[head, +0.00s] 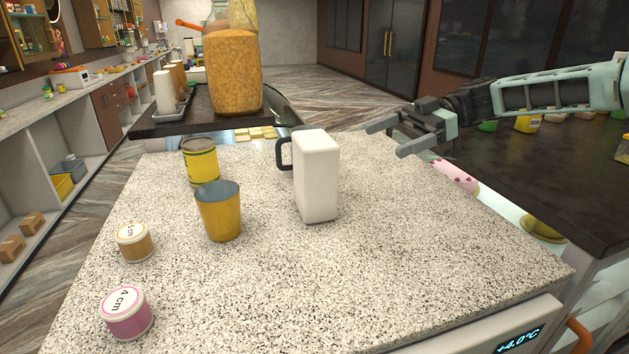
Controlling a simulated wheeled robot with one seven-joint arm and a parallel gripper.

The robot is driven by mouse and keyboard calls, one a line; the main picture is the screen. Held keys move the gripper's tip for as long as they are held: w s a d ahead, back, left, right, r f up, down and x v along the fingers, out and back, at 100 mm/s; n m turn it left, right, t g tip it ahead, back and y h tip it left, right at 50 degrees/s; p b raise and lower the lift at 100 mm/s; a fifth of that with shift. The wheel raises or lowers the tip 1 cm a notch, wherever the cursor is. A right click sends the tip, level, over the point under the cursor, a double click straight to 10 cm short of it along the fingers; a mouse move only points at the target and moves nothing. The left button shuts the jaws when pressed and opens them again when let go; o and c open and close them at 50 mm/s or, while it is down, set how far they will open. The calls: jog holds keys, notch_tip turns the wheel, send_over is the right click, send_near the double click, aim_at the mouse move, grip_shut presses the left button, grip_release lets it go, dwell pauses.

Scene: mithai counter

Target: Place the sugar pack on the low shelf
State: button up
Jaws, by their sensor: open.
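My gripper (386,139) is open and empty at the upper right, above the far right part of the speckled counter. Its two fingers point left, apart from each other. No other thing is clearly a sugar pack. Low open shelves (40,240) stand at the left; I cannot tell whether they are the low shelf meant.
On the speckled counter (400,270) stand a yellow tin (201,162), a yellow cup (218,212), a brown-sided tub (135,243) and a pink tub (127,314). A large orange-filled container (233,72) stands behind. A dark counter (545,165) is at right. The counter's front right is clear.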

jog(key=p, duration=0.5)
send_near(297, 174)
jog(key=a, duration=0.1)
jog(key=p+x, duration=0.3)
jog(key=x, duration=0.2)
jog(key=shift+s+d+f, duration=0.1)
jog(key=shift+f, duration=0.1)
jog(key=shift+a+f, duration=0.35)
jog(key=c, duration=1.4)
jog(key=shift+r, duration=0.2)
jog(key=shift+c, duration=0.5)
